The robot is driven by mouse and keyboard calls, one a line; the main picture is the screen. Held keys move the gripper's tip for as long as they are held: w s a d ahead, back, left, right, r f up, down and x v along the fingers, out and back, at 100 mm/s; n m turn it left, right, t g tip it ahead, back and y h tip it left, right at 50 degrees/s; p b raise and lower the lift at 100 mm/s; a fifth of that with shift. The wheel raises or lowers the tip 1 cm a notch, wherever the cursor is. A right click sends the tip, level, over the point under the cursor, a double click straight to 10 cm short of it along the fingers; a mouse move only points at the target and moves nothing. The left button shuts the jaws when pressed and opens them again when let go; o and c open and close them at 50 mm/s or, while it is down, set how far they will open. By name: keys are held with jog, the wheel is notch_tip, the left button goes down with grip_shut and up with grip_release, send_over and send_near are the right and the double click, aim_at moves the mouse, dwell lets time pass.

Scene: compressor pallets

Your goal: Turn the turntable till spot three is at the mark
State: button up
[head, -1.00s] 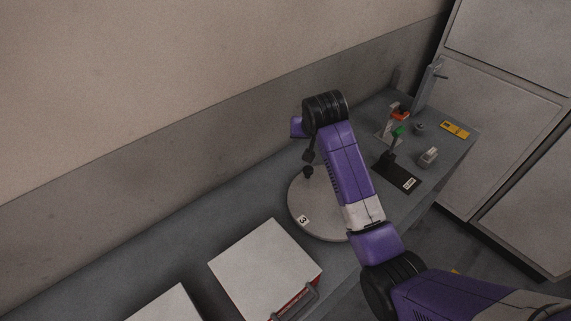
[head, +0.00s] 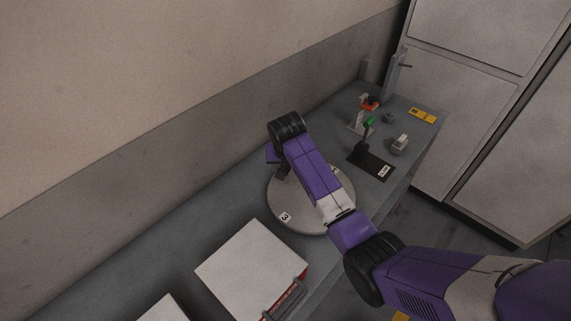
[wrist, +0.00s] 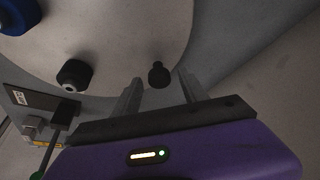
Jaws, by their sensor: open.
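The round grey turntable (head: 300,212) lies on the bench in the head view, partly covered by my arm. Its "3" label (head: 285,217) is near the left front rim, and another label (head: 334,170) shows partly at the far right rim. In the wrist view the disc (wrist: 120,35) fills the upper left. A black knob (wrist: 158,74) stands near its edge. My open gripper (wrist: 160,82) has one finger on each side of this knob, with gaps visible. In the head view the fingers are mostly hidden by my wrist. I cannot make out the mark.
A black stand (head: 372,166) with a label is right of the turntable. A white-topped box (head: 250,268) with a handle is in front. A grey block (head: 400,143) and a yellow item (head: 423,115) lie farther right. The wall is close behind.

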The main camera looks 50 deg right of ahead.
grip_shut()
dwell(1.5)
